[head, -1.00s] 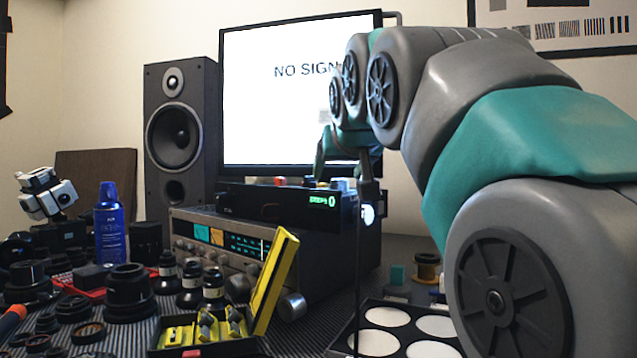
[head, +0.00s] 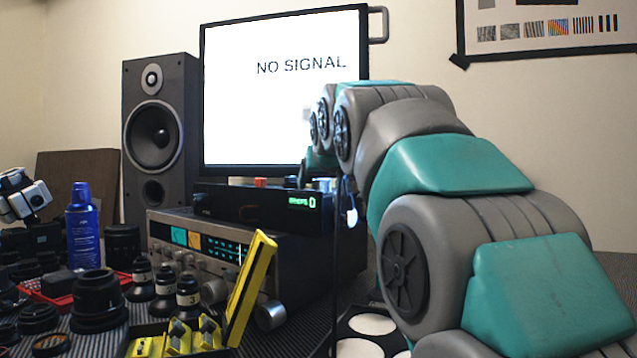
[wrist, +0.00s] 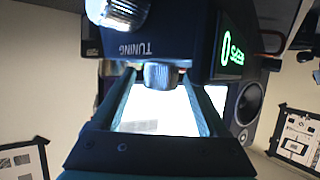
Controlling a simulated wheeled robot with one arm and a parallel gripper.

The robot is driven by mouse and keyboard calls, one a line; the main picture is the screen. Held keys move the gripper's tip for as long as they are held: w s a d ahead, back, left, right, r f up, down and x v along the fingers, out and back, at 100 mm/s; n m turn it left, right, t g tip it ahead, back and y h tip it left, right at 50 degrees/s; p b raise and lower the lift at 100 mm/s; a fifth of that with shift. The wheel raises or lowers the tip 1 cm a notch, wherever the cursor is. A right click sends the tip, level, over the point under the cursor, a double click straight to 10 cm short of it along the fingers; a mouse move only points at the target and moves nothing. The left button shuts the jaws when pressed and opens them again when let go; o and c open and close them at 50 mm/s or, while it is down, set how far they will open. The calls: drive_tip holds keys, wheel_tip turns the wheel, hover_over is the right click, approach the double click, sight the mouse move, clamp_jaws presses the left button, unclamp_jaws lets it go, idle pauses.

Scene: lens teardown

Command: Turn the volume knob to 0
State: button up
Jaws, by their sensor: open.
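In the wrist view, which is upside down, my gripper (wrist: 158,84) is open, with one finger on each side of a small grey knurled knob (wrist: 162,74). Whether the fingers touch it I cannot tell. The word TUNING is by this knob; a larger silver knob (wrist: 124,9) is at the top edge. No volume label is readable. In the head view, a silver receiver (head: 206,262) with a large front knob (head: 271,316) stands under a black box (head: 232,200). The box's green display (head: 303,203) ends in 0. My arm hides most of the gripper there.
A monitor (head: 285,110) reading NO SIGNAL stands behind the box. A speaker (head: 158,130) is at left. An open yellow case (head: 250,290), dark bottles (head: 165,280), lens parts (head: 98,300) and a blue can (head: 82,235) crowd the front and left.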

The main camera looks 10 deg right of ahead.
clamp_jaws()
idle(0.7)
